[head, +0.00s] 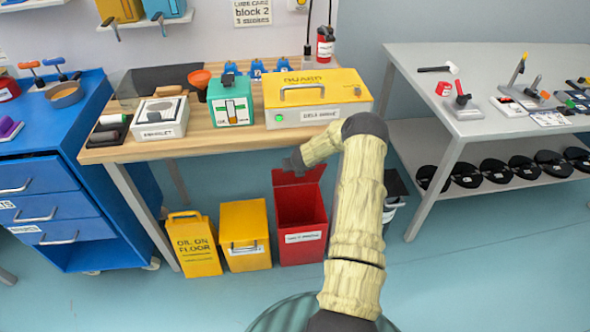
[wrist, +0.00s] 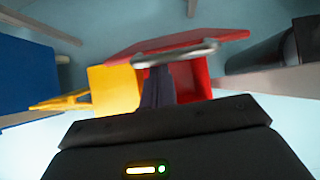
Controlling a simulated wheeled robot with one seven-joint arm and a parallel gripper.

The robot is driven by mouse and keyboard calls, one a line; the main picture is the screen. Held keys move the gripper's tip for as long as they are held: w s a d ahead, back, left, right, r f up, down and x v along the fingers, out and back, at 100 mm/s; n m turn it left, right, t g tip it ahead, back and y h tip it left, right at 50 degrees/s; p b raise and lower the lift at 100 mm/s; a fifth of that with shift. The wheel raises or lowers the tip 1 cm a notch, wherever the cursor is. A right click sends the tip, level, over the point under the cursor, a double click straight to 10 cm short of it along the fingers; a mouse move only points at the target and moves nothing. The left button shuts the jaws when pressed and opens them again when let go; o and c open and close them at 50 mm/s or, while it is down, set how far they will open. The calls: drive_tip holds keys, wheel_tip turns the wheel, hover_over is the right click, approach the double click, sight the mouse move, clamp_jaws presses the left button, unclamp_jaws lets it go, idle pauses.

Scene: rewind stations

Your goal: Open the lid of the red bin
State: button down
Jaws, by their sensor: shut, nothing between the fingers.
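The red bin (head: 301,241) stands on the floor under the wooden bench, and its dark inside shows from above. Its red lid (head: 298,178) is raised and tilted up at the back. In the wrist view the lid (wrist: 215,39) has a grey bar handle (wrist: 185,53) along its edge, and the bin's red inside (wrist: 190,82) shows below it. My gripper (head: 291,163) is at the lid's upper edge. In the wrist view its dark fingers (wrist: 157,76) are together, empty, with their tips close to the handle; I cannot tell whether they touch it.
A yellow bin (head: 245,248) and a yellow floor sign (head: 194,246) stand left of the red bin. A dark-lidded bin (head: 394,190) is on the right, partly behind my arm. The wooden bench (head: 215,142) is above. The floor in front is clear.

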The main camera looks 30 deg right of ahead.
drive_tip(key=s+a+r+b, duration=0.1)
drive_tip(key=s+a, duration=0.1)
drive_tip(key=s, duration=0.4)
drive_tip(key=s+a+r+b, duration=0.1)
drive_tip(key=s+a, duration=0.2)
drive_tip(key=s, duration=0.4)
drive_tip(key=shift+r, duration=0.25)
drive_tip(key=c, duration=2)
unclamp_jaws()
drive_tip(key=shift+s, duration=0.1)
drive_tip(key=o, duration=0.3)
drive_tip(key=shift+o, duration=1.2)
drive_tip(key=a+r+n+y, duration=0.1)
drive_tip(key=a+r+n, duration=0.3)
drive_tip(key=a+n, duration=0.3)
drive_tip(key=shift+w+a+r+n+y, duration=0.15)
drive_tip(key=shift+w+a+n+y, duration=0.15)
drive_tip(key=shift+n, duration=0.8)
drive_tip(key=s+a+r+n+g+y, duration=0.1)
drive_tip(key=s+a+r+n, duration=0.5)
drive_tip(key=n, duration=0.5)
drive_tip(key=s+a+r+n+g+y, duration=0.15)
drive_tip(key=s+a+r+n, duration=0.25)
drive_tip(key=a+r+n, duration=0.5)
drive_tip(key=s+a+r+n+g+h, duration=0.1)
drive_tip(key=s+r+n, duration=0.1)
drive_tip(key=s+n, duration=0.7)
drive_tip(key=shift+a+n, duration=0.3)
drive_tip(key=shift+n, duration=0.9)
